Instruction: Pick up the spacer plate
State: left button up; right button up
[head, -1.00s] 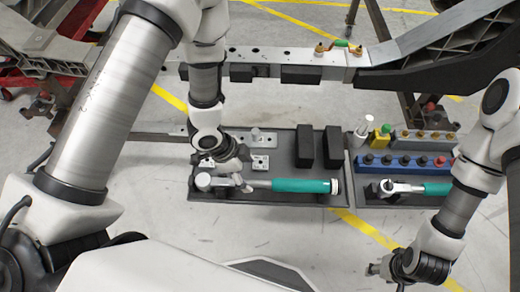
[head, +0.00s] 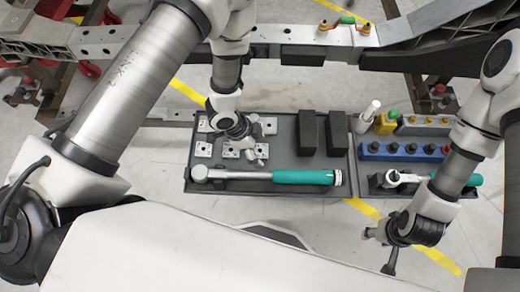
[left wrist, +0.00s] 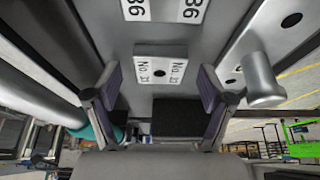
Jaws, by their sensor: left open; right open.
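Several light grey metal plates with holes lie at the left of the dark tray (head: 300,171); one plate (head: 203,150) is at the near left and another (head: 262,151) is partly behind my gripper. My left gripper (head: 250,152) is open over these plates. My right gripper (head: 380,250) is open and empty, in front of the right tray.
A torque wrench with a teal handle (head: 302,177) lies along the tray's near edge. Two black blocks (head: 308,132) stand to the right of the plates. A blue socket rack (head: 400,151) and a ratchet (head: 400,178) are further right. A metal beam crosses behind.

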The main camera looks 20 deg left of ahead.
pick_arm(q)
grip_shut()
jog(key=shift+r, duration=0.1)
notch_tip(320, 180, up, 10)
jog(key=p, duration=0.2)
notch_tip(320, 180, up, 4)
jog(key=r+p, duration=0.1)
jog(key=p, duration=0.4)
send_over(258, 151)
jog(key=shift+f, duration=0.3)
dwell(0.4)
